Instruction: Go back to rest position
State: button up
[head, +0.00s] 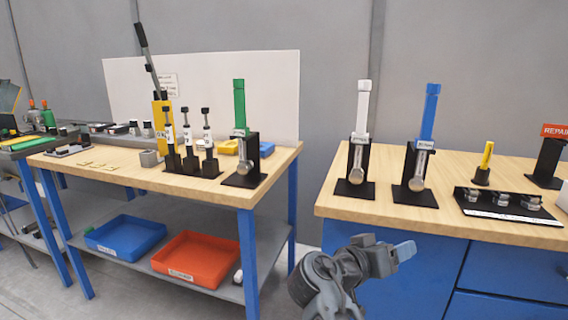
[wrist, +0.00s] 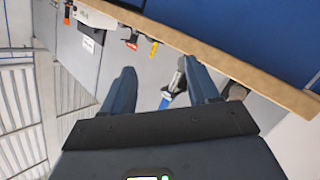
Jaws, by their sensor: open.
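My gripper (head: 403,251) is at the end of my folded grey arm, low in front of the right workbench (head: 450,215). It is just below the level of the wooden top and shows against the blue cabinet front. In the wrist view my gripper (wrist: 158,64) has its two dark blue fingers spread apart with nothing held between them. I cannot tell the exact gap between the gripper and the cabinet front.
The right bench carries a white-handled tool (head: 361,125), a blue-handled tool (head: 427,125) and a black rack (head: 505,205). The left bench (head: 240,192) holds a green-handled tool (head: 239,110). Blue (head: 125,235) and red bins (head: 200,258) sit on its lower shelf. Floor shows between the benches.

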jog(key=s+d+f+n+t+y+p, duration=0.15)
jog(key=s+f+n+y, duration=0.5)
jog(key=s+f, duration=1)
jog(key=s+a+f+t+y+p, duration=0.1)
jog(key=s+f+y, duration=0.1)
jog(key=s, duration=0.5)
jog(key=s+a+f+y, duration=0.1)
jog(key=s+y, duration=0.2)
jog(key=s, duration=0.4)
jog(key=s+r+m+t+y+p, duration=0.1)
jog(key=s+r+t+y+p, duration=0.1)
jog(key=s+r, duration=1.8)
jog(key=shift+s+d+t, duration=0.2)
jog(key=shift+s+t, duration=0.05)
jog(key=shift+t, duration=0.6)
